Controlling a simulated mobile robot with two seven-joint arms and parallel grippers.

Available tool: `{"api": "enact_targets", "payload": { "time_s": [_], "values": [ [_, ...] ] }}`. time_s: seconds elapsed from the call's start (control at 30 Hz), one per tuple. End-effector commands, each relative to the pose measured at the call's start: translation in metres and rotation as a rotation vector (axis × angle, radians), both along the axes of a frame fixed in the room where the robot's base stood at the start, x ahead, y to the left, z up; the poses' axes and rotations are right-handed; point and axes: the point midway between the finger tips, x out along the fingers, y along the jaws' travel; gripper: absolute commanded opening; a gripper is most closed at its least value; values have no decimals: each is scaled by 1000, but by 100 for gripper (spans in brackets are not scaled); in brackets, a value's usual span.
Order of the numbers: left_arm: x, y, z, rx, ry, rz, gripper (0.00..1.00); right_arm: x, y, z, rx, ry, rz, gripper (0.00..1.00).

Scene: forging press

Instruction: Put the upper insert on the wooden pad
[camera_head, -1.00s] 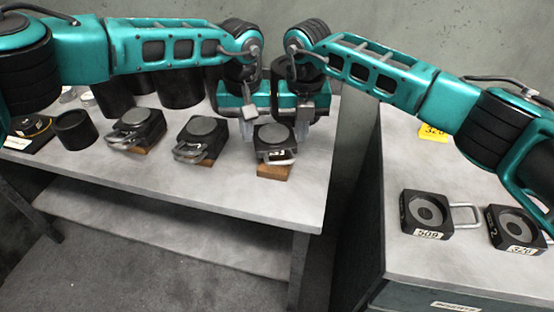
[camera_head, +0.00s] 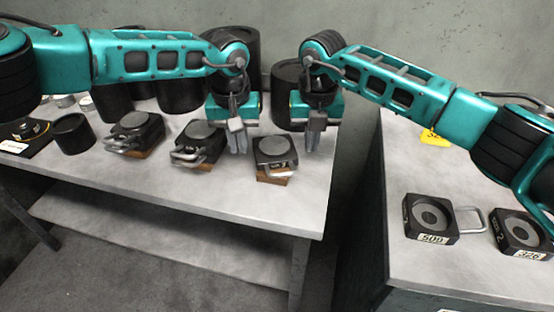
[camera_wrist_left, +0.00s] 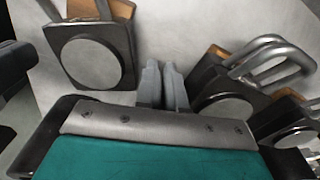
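The upper insert (camera_head: 272,146), a black block with a round grey disc on top and a metal handle at the front, sits on a small wooden pad (camera_head: 272,179) near the table's right end. The pad shows only below the front edge. In the left wrist view the insert (camera_wrist_left: 92,62) is at upper left, with some pad (camera_wrist_left: 82,8) beyond it. My left gripper (camera_head: 237,141) is left of the insert, apart from it, its fingers together and empty. My right gripper (camera_head: 315,138) stands right of the insert, also apart; its fingers look together and empty.
Two similar inserts on wooden pads stand to the left: one close by (camera_head: 198,142), one farther (camera_head: 134,132). Black cylinders (camera_head: 180,95) stand behind. A gap separates the tables.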

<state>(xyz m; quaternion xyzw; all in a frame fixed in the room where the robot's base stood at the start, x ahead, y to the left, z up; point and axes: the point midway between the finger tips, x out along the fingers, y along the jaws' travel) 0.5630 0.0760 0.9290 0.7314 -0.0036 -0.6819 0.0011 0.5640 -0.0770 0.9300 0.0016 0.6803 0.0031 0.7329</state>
Motion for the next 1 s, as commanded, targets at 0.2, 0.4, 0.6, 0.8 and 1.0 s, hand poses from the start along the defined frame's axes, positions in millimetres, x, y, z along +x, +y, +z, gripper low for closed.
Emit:
{"api": "enact_targets", "payload": {
  "time_s": [0.2, 0.4, 0.6, 0.8, 1.0],
  "values": [
    [0, 5, 0, 3, 0, 2, 26, 0, -4, -1, -4, 1, -1, 0],
    [1, 5, 0, 5, 0, 4, 26, 0, -5, -2, -6, 2, -2, 12],
    [1, 6, -1, 6, -1, 5, 26, 0, -5, -2, -7, 3, -3, 26],
    [1, 6, 1, 6, -1, 5, 26, 0, -6, -2, -8, 3, -4, 26],
    [0, 6, 25, 4, -4, 5, 26, 0, -6, -2, -8, 3, -4, 26]
  ]
}}
